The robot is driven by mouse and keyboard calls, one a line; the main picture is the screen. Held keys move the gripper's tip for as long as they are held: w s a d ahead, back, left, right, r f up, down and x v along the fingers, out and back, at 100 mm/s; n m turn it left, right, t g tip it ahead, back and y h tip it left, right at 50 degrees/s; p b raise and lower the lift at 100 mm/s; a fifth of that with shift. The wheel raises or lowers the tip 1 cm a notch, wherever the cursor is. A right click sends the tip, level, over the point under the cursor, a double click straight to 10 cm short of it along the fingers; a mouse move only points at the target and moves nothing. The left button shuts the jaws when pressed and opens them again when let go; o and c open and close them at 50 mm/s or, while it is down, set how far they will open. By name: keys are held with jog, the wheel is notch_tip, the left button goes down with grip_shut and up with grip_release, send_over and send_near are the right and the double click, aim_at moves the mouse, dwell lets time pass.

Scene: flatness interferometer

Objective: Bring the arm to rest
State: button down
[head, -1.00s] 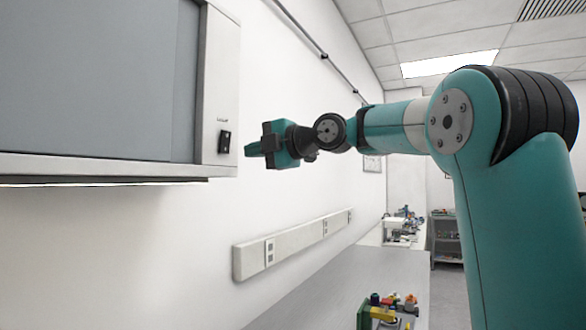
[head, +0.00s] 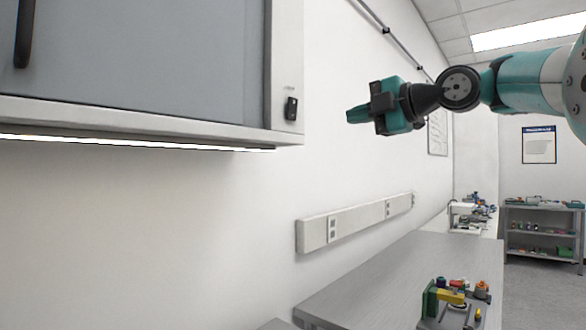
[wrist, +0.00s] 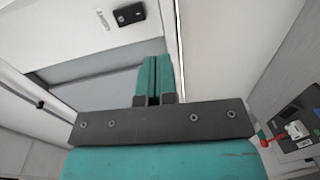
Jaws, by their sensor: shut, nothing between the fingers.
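My gripper (head: 358,114) is at the end of my teal arm, raised in the air in front of the white wall, with its fingers pointing left. It is to the right of the grey wall cabinet and well above the bench. In the wrist view my gripper (wrist: 154,66) shows its two teal fingers side by side, touching and empty. The arm is bent, and its upper joint runs off the right edge of the head view.
A wall cabinet (head: 160,60) with a lit underside hangs at upper left, with a black switch (head: 291,108) on its edge. A socket rail (head: 355,222) runs along the wall. A grey bench (head: 385,275) carries a small coloured device (head: 452,298). Shelves (head: 541,230) stand at far right.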

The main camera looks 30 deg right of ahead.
jog(key=s+a+f+m+g, duration=0.3)
jog(key=a+f+m+g, duration=0.5)
jog(key=a+f, duration=1)
jog(key=s+a+f+m+g+h, duration=0.1)
jog(key=s+a+f+m+g, duration=0.1)
jog(key=s+f, duration=0.7)
jog(key=s+a+f+m+g+h, duration=0.1)
jog(key=s+a+f+m+g, duration=0.2)
jog(key=s+f, duration=0.7)
jog(key=s+m+g, duration=0.1)
jog(key=m+g, duration=0.1)
jog(key=shift+s+f+m+h, duration=0.25)
jog(key=shift+s+m+h, duration=0.05)
jog(key=shift+m, duration=0.1)
